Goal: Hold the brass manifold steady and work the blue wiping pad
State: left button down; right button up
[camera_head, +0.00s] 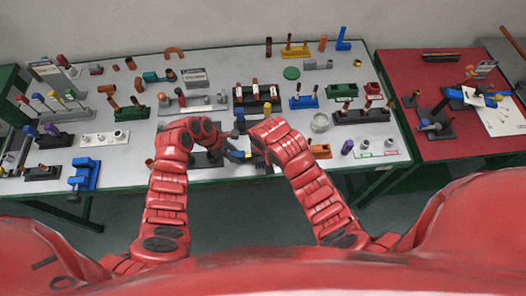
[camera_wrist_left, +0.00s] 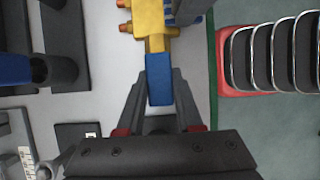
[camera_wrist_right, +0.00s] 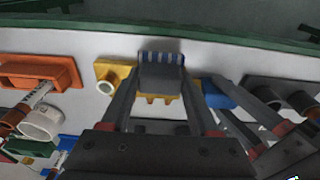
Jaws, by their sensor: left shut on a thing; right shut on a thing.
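The brass manifold is yellow with orange-brown ports (camera_wrist_left: 148,18); it also shows behind the right fingers in the right wrist view (camera_wrist_right: 107,78). A blue block-shaped end (camera_wrist_left: 160,78) extends from it. My left gripper (camera_wrist_left: 159,88) is shut on this blue end. My right gripper (camera_wrist_right: 160,80) is shut on a grey block with a blue-and-white striped edge, which appears to be the wiping pad (camera_wrist_right: 161,72). The pad lies against or very close over the manifold; contact cannot be told. In the head view both grippers meet near the table's front edge, and the manifold is mostly hidden.
The grey table (camera_head: 130,185) is crowded with parts on stands. An orange bracket (camera_wrist_right: 40,72) and a white cup-like part (camera_wrist_right: 40,124) are near my right gripper. A dark stand with a blue part (camera_wrist_left: 25,70) is left of my left gripper. A red table (camera_head: 405,75) stands at right.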

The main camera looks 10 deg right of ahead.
jog(key=shift+r, duration=4.05)
pick_arm(q)
jog(key=shift+c, duration=2.4)
grip_release()
pick_arm(e)
jog(key=shift+w, duration=0.1)
pick_arm(q)
jog(key=shift+r, duration=0.1)
jog(key=v, duration=1.2)
